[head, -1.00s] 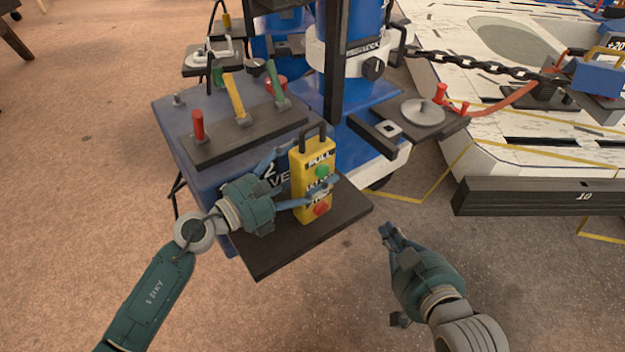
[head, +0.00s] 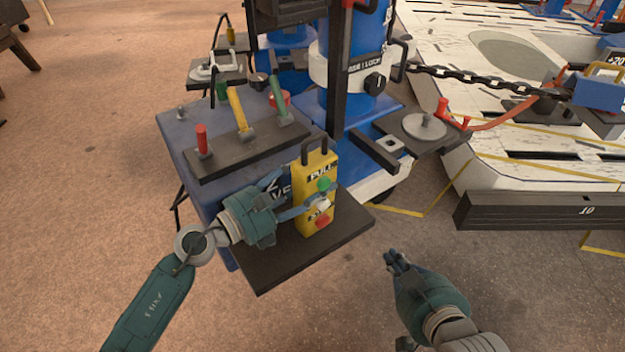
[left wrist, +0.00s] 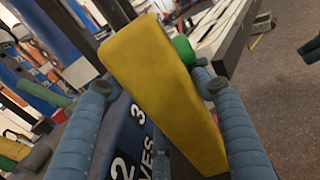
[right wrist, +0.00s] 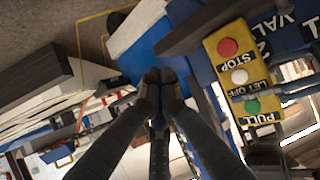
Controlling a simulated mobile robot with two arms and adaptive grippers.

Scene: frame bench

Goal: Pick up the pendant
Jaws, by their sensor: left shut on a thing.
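The pendant (head: 313,178) is a yellow box with a dark handle on top and green, white and red buttons. It stands about upright over a black shelf (head: 275,270) at the front of the blue cabinet; I cannot tell whether its base touches the shelf. My left gripper (head: 306,197) is shut on it from the left, with one finger across its button face. In the left wrist view the pendant's plain yellow side (left wrist: 155,75) lies between the fingers. The pendant's buttons also show in the right wrist view (right wrist: 241,90). My right gripper (head: 393,258) is shut and empty, right of the shelf.
Red, yellow and green levers (head: 240,112) stand on a black panel behind the pendant. A blue column (head: 350,95) rises behind it. A chain (head: 480,73) runs right from the column. A dark beam (head: 540,211) lies at the right. The floor in front is clear.

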